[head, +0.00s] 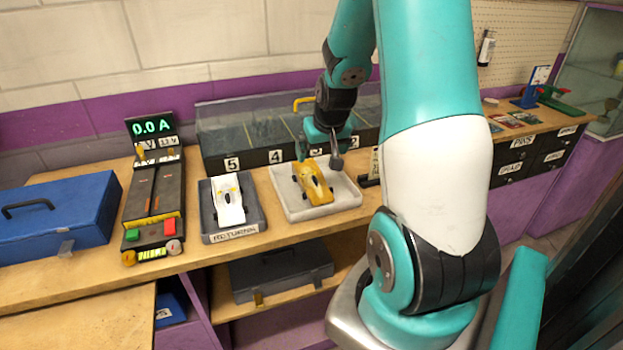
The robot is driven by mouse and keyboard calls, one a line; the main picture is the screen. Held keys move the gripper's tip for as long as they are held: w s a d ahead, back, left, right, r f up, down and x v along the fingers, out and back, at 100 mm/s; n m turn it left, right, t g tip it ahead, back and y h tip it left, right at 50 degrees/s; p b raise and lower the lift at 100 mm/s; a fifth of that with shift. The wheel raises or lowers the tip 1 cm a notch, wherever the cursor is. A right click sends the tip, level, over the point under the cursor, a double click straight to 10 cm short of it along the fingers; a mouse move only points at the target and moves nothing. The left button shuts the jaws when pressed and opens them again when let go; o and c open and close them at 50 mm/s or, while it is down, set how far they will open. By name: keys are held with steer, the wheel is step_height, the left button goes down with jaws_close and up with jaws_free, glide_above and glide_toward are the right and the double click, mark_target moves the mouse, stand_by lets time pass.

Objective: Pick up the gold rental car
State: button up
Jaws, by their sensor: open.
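The gold car (314,185) sits on a white square pad (345,196) on the wooden bench, its nose toward the front right. My gripper (321,154) is at the far end of the car and just above it, with one finger on each side of its rear. The fingers stand apart. I cannot tell whether they touch the car, and part of its rear is hidden by the gripper.
A white car (228,201) lies on a grey RETURN tray (250,222) to the left. Behind stands a clear-lidded case (225,125) with numbered bays. A power unit (155,200) and a blue toolbox (60,215) stand further left.

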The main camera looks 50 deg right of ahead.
mark_target(311, 174)
steer(key=p+x, duration=0.1)
steer(key=x, duration=0.7)
steer(key=shift+w+f+p, duration=0.2)
steer(key=shift+f+p, duration=0.05)
steer(key=shift+p, duration=0.05)
steer(key=w+f, duration=0.1)
steer(key=f+p, duration=0.1)
steer(key=w+d+f+p, duration=0.1)
steer(key=f, duration=0.1)
steer(key=shift+w+d, duration=0.1)
steer(key=shift+w, duration=0.2)
steer(key=shift+w+d+f, duration=0.1)
steer(key=shift+w+f, duration=0.05)
steer(key=shift+f, duration=0.25)
steer(key=c, duration=1.1)
steer(key=shift+o, duration=0.2)
steer(key=shift+r, duration=0.1)
